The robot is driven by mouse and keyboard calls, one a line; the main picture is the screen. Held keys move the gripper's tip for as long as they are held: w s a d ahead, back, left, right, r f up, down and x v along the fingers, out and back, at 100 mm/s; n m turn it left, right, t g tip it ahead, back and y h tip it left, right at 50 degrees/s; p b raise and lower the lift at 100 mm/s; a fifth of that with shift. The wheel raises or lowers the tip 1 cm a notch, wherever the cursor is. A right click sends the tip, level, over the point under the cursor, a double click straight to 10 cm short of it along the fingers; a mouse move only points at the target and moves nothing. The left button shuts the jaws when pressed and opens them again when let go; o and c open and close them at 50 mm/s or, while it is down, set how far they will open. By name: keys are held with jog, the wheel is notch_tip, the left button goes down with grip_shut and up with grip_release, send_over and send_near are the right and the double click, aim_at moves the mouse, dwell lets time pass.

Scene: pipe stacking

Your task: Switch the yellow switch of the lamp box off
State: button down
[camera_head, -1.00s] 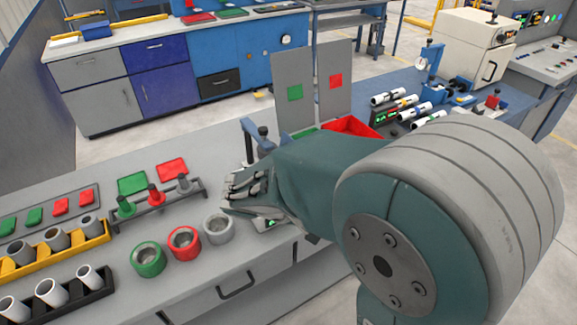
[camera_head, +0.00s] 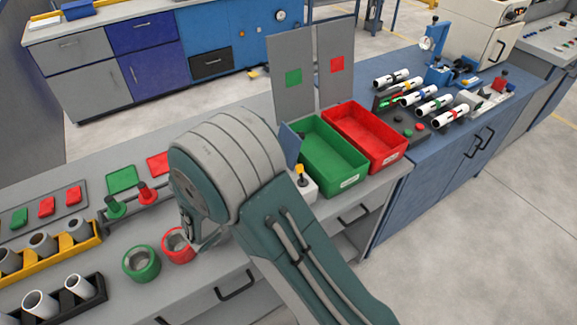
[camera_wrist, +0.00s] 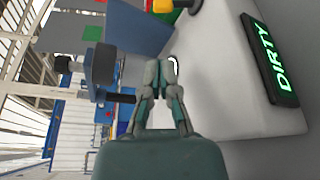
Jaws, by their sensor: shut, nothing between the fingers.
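The lamp box (camera_head: 305,189) is a pale box beside the green bin in the head view, partly hidden by my arm. Its yellow switch (camera_head: 300,171) stands on top. In the wrist view the pale box (camera_wrist: 220,75) fills the right side, with a dark display (camera_wrist: 270,62) lit green with "DIRTY". A yellow part of the switch (camera_wrist: 163,5) and a dark piece beside it show at the top edge, cut off. My gripper (camera_wrist: 161,66) is shut and empty in the wrist view, below the switch in the picture and apart from it.
A green bin (camera_head: 345,183) and a red bin (camera_head: 401,151) stand right of the lamp box. Green (camera_head: 141,263) and red (camera_head: 178,245) rings lie on the bench to the left. Grey upright panels (camera_head: 292,90) stand behind the bins.

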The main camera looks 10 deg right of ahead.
aim_at(301, 174)
jog(key=x, duration=1)
jog(key=shift+d+r, duration=0.1)
